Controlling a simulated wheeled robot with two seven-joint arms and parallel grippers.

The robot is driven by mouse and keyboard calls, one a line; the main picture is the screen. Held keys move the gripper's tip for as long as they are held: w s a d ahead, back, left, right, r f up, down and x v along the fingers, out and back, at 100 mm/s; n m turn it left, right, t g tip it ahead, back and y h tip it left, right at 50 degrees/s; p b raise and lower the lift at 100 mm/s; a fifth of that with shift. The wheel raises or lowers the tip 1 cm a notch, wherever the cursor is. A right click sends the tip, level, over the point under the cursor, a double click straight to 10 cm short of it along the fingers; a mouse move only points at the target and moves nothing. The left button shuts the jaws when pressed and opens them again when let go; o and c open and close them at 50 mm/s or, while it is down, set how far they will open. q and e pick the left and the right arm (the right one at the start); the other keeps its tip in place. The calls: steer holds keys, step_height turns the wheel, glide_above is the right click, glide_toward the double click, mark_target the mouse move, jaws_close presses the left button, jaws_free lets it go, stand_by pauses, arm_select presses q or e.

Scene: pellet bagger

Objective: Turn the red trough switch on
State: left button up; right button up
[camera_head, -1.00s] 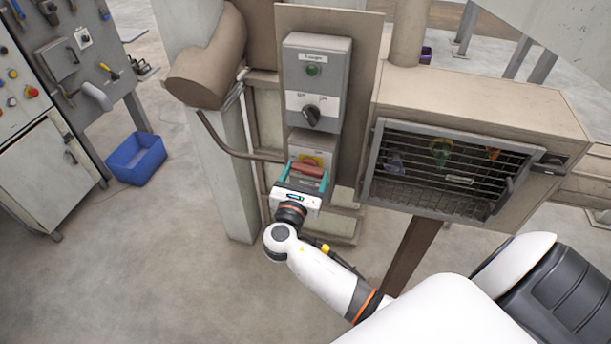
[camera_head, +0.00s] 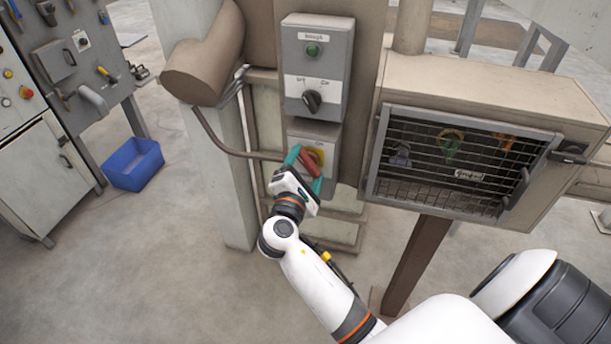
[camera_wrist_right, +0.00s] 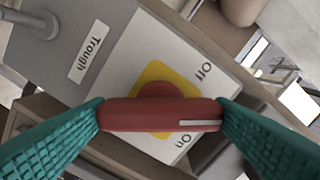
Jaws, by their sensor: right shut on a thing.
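The red trough switch (camera_head: 309,160) is a red bar handle on a yellow square plate, on the lower grey box of the post. In the right wrist view the red handle (camera_wrist_right: 160,114) lies across the yellow plate (camera_wrist_right: 160,77), beside a "Trough" label, with "Off" and "On" marks on the panel. My right gripper (camera_head: 306,168) has its teal fingers on the two ends of the handle. In the head view the gripper and handle are tilted. My left gripper is in neither view.
Above is a grey box with a green button (camera_head: 312,51) and a black rotary knob (camera_head: 312,100). A wire-fronted cabinet (camera_head: 459,163) stands to the right. A brown pipe (camera_head: 235,151) curves close on the left. A blue bin (camera_head: 134,164) sits on the floor farther left.

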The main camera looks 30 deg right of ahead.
steer(key=m+b, duration=0.4)
steer(key=m, duration=0.1)
steer(key=shift+f, duration=0.25)
steer(key=shift+r+m+b, duration=0.15)
steer(key=shift+m+b, duration=0.75)
steer(key=shift+m, duration=0.1)
steer(key=o, duration=1)
